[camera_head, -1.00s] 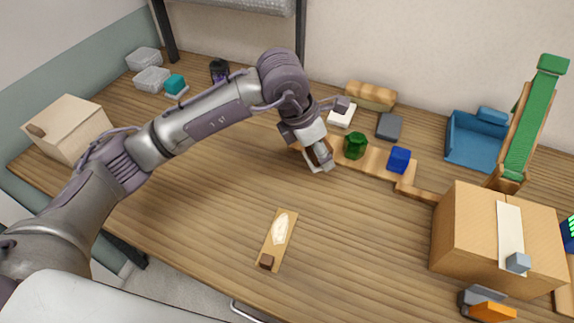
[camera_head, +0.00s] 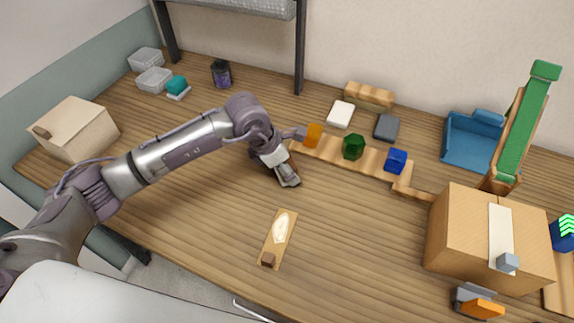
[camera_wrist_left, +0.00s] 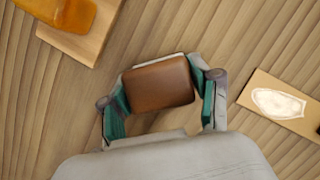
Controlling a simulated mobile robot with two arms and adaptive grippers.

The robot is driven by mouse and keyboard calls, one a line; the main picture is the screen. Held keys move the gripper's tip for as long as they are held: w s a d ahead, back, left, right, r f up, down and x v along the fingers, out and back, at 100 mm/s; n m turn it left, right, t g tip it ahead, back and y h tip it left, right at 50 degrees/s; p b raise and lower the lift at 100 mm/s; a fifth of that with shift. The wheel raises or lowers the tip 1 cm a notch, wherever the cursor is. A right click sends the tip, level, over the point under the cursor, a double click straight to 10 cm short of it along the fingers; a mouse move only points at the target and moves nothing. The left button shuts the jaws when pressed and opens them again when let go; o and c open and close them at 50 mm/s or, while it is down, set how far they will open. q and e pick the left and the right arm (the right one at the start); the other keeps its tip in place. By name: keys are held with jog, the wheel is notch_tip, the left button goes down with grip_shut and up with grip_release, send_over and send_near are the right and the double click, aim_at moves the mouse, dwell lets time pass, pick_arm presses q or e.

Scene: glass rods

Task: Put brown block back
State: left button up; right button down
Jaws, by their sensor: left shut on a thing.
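A brown block (camera_wrist_left: 159,84) with rounded edges sits between the fingers of my left gripper (camera_wrist_left: 160,98) in the left wrist view, and both green-padded fingers touch its sides. In the head view the left gripper (camera_head: 286,176) points down over the table, just left of and in front of the wooden strip; the block is mostly hidden there. A wooden board (camera_head: 286,222) with a pale glowing shape lies in front of the gripper, with a small dark brown cube (camera_head: 267,259) at its near end. The board also shows in the wrist view (camera_wrist_left: 256,86). My right gripper is not in view.
The wooden strip (camera_head: 330,152) carries an orange piece (camera_head: 314,135), a green piece (camera_head: 353,147) and a blue block (camera_head: 396,161). A cardboard box (camera_head: 470,235) stands at right, another box (camera_head: 85,132) at left. The table's front left is clear.

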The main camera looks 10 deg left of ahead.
pick_arm(q)
jog(key=shift+f, duration=0.1)
jog(key=o, duration=1)
jog(key=shift+r, duration=0.2)
jog(key=shift+a+r, duration=0.15)
jog(key=shift+r, duration=0.15)
jog(key=b+v, duration=0.2)
jog(key=v, duration=0.9)
jog(key=shift+s+r, duration=0.1)
jog(key=shift+r, duration=0.05)
